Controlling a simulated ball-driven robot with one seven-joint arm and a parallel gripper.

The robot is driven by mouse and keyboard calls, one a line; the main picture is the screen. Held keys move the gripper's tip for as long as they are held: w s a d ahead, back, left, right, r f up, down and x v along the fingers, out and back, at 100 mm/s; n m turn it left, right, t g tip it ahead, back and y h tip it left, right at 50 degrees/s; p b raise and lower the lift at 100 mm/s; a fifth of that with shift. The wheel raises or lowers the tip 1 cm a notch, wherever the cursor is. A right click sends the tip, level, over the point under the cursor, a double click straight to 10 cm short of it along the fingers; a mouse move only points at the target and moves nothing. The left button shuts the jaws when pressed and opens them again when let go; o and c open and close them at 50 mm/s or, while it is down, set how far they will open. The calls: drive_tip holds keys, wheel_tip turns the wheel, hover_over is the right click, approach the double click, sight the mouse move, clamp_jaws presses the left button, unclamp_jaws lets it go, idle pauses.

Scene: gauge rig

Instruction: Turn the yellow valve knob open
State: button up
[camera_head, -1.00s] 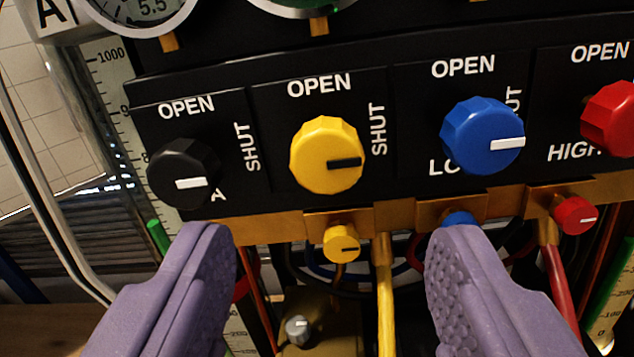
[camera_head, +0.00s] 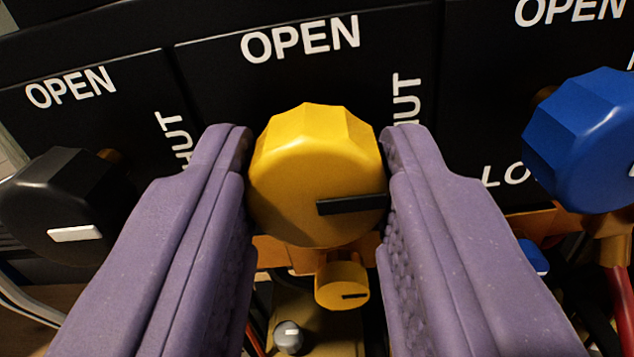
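The large yellow valve knob (camera_head: 310,160) is in the middle of the camera view, on a black panel. Its black pointer mark points right, to the SHUT side; the white OPEN label is above it. The SHUT label at its upper right is partly covered. My gripper (camera_head: 317,165) has its two purple fingers on the left and right sides of the knob. They appear to press against it, and its side edges meet the finger pads.
A black knob (camera_head: 65,205) is close to the left finger. A blue knob (camera_head: 585,140) is at the right, with some clear panel before it. A small yellow knob (camera_head: 342,283) is below, between the fingers, and a small grey knob (camera_head: 288,337) is lower still.

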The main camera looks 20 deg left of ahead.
drive_tip(key=shift+c, duration=1.4)
drive_tip(key=shift+n+b, duration=0.3)
drive_tip(key=n+b, duration=0.2)
drive_tip(key=shift+f+n, duration=0.1)
drive_tip(key=shift+n, duration=0.3)
drive_tip(key=n+b, duration=0.4)
drive_tip(key=n, duration=0.1)
drive_tip(key=n+b, duration=0.3)
drive_tip(key=n, duration=0.1)
drive_tip(key=shift+n, duration=0.4)
drive_tip(key=n+b, duration=0.2)
drive_tip(key=n, duration=0.2)
drive_tip(key=shift+n, duration=0.3)
drive_tip(key=shift+b, duration=0.3)
